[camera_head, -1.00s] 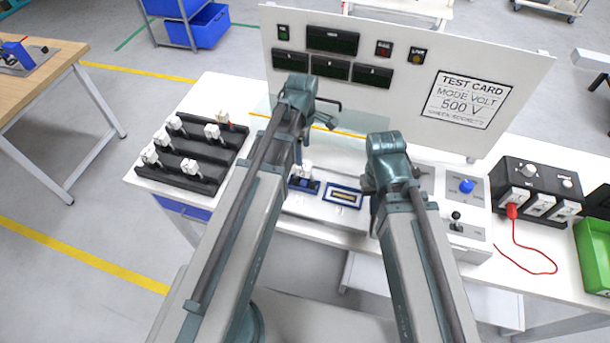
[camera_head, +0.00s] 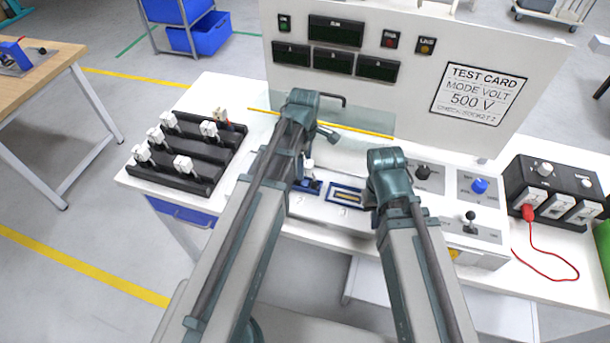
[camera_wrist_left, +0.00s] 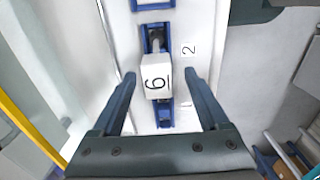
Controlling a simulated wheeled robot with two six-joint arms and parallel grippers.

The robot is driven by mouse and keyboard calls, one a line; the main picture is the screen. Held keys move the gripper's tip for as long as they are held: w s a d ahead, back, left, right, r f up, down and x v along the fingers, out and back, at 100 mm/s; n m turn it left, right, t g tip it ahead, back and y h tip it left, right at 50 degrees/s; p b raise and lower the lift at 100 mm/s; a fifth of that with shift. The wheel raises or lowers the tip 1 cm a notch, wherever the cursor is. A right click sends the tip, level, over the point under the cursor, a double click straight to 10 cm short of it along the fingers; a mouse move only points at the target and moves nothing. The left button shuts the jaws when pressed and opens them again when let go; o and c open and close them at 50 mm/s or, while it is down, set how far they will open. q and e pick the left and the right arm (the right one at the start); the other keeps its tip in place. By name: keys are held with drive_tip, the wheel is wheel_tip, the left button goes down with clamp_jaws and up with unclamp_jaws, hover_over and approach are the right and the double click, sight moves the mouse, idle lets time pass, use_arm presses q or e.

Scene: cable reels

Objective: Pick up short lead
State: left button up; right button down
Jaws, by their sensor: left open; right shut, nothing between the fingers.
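A red lead (camera_head: 566,257) with a red plug lies in a loop on the white table at the right. Its plug (camera_head: 528,212) sits at the front of a black box. My left gripper (camera_wrist_left: 160,78) is open in the left wrist view, its fingers on either side of a white block marked 6 (camera_wrist_left: 156,77), with gaps visible. The block sits in a blue holder (camera_wrist_left: 165,115) beside a printed 2. In the head view my left arm hides its fingers. My right arm ends above the table's middle; its fingers are hidden.
A black rack (camera_head: 190,183) with several white blocks stands at the left. A second blue holder (camera_head: 346,195) is empty. The black box (camera_head: 556,184), a control panel with knobs (camera_head: 480,185) and an upright white board (camera_head: 400,85) border the work area.

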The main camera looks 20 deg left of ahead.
use_arm(q)
wheel_tip(320, 180, down, 4)
drive_tip(key=b, duration=0.3)
drive_tip(key=shift+w+f, duration=0.15)
clamp_jaws()
